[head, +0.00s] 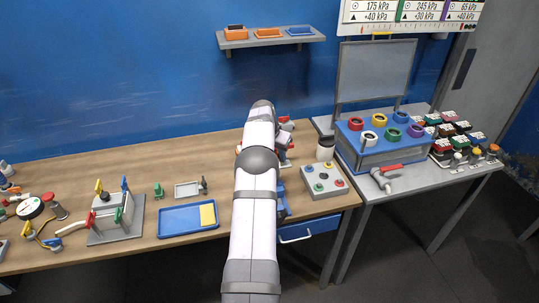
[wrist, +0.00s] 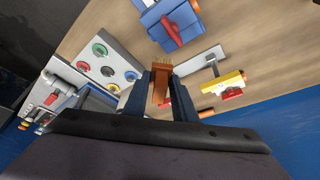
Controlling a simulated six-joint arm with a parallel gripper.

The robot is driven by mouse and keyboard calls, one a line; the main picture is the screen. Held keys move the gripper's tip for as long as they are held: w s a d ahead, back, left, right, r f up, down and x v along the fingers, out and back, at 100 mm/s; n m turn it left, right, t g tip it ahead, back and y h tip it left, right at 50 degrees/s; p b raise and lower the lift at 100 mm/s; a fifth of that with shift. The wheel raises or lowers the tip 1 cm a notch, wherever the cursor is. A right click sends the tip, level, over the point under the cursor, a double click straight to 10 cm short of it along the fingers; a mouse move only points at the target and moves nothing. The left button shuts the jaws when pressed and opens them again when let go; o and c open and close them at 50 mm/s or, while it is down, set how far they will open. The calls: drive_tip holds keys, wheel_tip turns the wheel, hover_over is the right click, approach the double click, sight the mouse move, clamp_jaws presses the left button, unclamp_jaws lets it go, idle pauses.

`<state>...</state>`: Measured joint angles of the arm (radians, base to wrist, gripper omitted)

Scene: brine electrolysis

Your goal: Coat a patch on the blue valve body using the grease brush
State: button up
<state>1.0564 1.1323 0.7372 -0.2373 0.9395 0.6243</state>
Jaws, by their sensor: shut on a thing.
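My gripper (wrist: 161,82) is shut on the grease brush (wrist: 161,88), a brown-orange block with pale bristles pointing up the wrist picture. The blue valve body (wrist: 168,14), with a red handle on it, is at the top of the wrist view. The bristle tips show just below it, with a gap in the picture; the depth between them is unclear. In the head view my arm hides the brush and most of the valve body; a blue part (head: 281,203) shows at the arm's right side. No grease patch can be made out.
A grey button panel (head: 324,181) stands right of the arm. A white, yellow and red fitting (wrist: 229,86) is right of the brush in the wrist view. A blue tray (head: 188,219) lies left. Bare wood (head: 150,160) is free at the back left.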

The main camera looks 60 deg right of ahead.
drive_tip(key=shift+f+b, duration=2.25)
drive_tip(key=shift+f, duration=1.8)
drive_tip(key=shift+s+a, duration=1.45)
drive_tip(key=shift+a, duration=0.05)
drive_tip(key=shift+w+d, duration=0.25)
drive_tip(key=shift+d, duration=0.05)
drive_tip(key=shift+w+d, duration=1.1)
drive_tip(key=shift+w, duration=0.05)
wheel_tip(320, 180, up, 2)
drive_tip(key=shift+w+d+r+p, duration=0.15)
drive_tip(key=shift+r+p, duration=0.05)
drive_tip(key=shift+p, duration=0.45)
drive_tip(key=shift+r+p, duration=0.35)
drive_tip(key=shift+r, duration=0.3)
drive_tip(key=shift+r+p, duration=1.3)
drive_tip(key=shift+r, duration=0.95)
